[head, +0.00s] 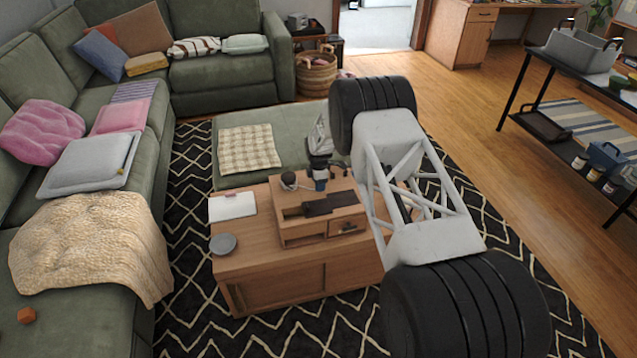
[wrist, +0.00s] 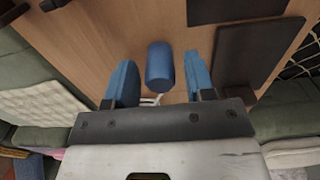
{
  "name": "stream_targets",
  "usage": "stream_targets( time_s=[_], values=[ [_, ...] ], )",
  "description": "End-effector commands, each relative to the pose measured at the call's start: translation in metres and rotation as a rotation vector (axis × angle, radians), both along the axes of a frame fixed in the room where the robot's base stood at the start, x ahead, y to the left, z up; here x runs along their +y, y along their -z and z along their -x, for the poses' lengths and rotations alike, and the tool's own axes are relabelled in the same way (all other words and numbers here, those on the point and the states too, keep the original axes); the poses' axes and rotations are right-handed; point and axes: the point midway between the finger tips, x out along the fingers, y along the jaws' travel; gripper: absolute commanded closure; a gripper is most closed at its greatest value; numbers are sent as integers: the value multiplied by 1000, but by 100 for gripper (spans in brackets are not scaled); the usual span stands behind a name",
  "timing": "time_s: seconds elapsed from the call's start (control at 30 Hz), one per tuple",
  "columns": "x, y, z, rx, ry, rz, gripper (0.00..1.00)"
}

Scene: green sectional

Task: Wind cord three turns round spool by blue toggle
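My gripper (wrist: 158,80) is open, its two blue fingers apart on either side of a blue cylinder, the toggle (wrist: 160,64). A gap shows between the toggle and each finger. A pale piece of cord (wrist: 150,100) shows at the toggle's near end; the rest of it is hidden behind the gripper. In the head view my gripper (head: 320,183) points down over the wooden table's top. A small dark rounded thing (head: 289,180) is left of it; I cannot tell whether it is the spool. I see no turns of cord.
A wooden organiser with a drawer (head: 343,228) and dark flat pieces (head: 330,204) stands on the wooden table (head: 262,257). A white pad (head: 232,205) and a grey round dish (head: 223,244) lie at its left. The green sectional (head: 175,187) is left and behind.

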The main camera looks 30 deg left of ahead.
Motion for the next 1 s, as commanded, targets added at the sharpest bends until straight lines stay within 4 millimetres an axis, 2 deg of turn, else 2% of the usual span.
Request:
stream_targets(
  time_s=[0.47, 0.67, 1.0],
  values=[
    [0, -5, 0, -1, 0, -1, 43],
    [0, -21, 0, -1, 0, -1, 43],
    [0, -64, 0, -1, 0, -1, 43]
  ],
)
